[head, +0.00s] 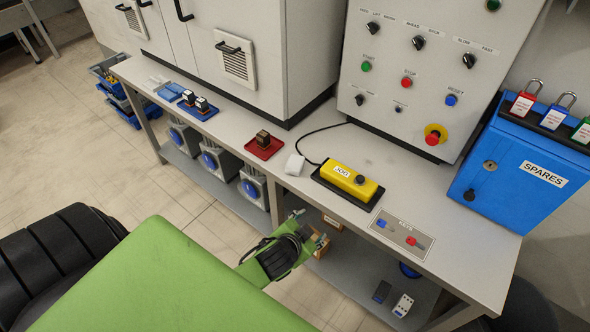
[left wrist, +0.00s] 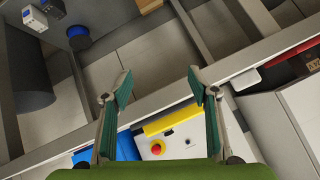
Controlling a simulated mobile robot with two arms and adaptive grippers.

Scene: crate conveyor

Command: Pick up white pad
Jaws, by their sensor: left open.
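The white pad (head: 294,164) is a small white block lying on the bench top near its front edge, between the red tray and the yellow box. My left gripper (head: 310,228) is in front of the bench edge, below the pad in the head view and apart from it. In the left wrist view my left gripper (left wrist: 161,88) has its two fingers spread with nothing between them. My right gripper is not in view.
A yellow box (head: 347,182) with a black cable sits right of the pad. A red tray (head: 264,147) with a dark part is left of it. The control cabinet (head: 418,75) and blue spares box (head: 525,160) stand behind. The lower shelf (head: 345,272) holds several items.

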